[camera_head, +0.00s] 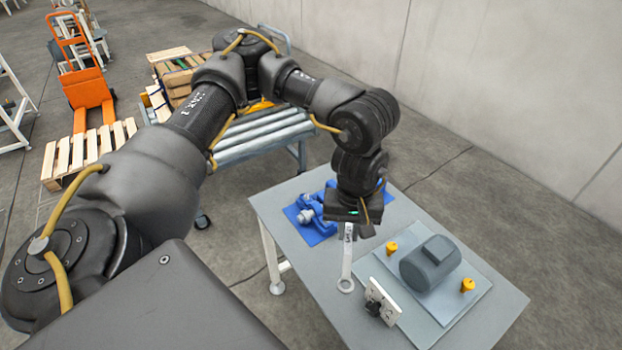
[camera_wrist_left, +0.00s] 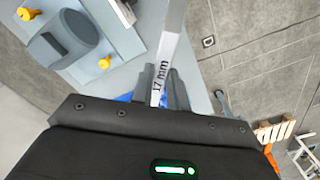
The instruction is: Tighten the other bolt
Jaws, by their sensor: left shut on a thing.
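My left gripper (camera_head: 350,222) is shut on a steel wrench (camera_head: 347,262), which hangs down over the grey table with its ring end lowest. In the left wrist view the wrench (camera_wrist_left: 171,45) reads "17 mm" and comes out between the fingers (camera_wrist_left: 162,92). A grey motor (camera_head: 430,264) sits on a light base plate (camera_head: 455,308). One yellow bolt (camera_head: 392,248) is at its left and another yellow bolt (camera_head: 467,285) at its right. The ring end is left of both bolts and apart from them. My right gripper is out of view.
A white block with a dark knob (camera_head: 382,302) stands at the table's front, near the wrench ring. A blue vise-like tool (camera_head: 311,210) is on a blue mat behind my gripper. A roller conveyor (camera_head: 262,131), pallets (camera_head: 88,152) and an orange pallet truck (camera_head: 85,85) are farther back.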

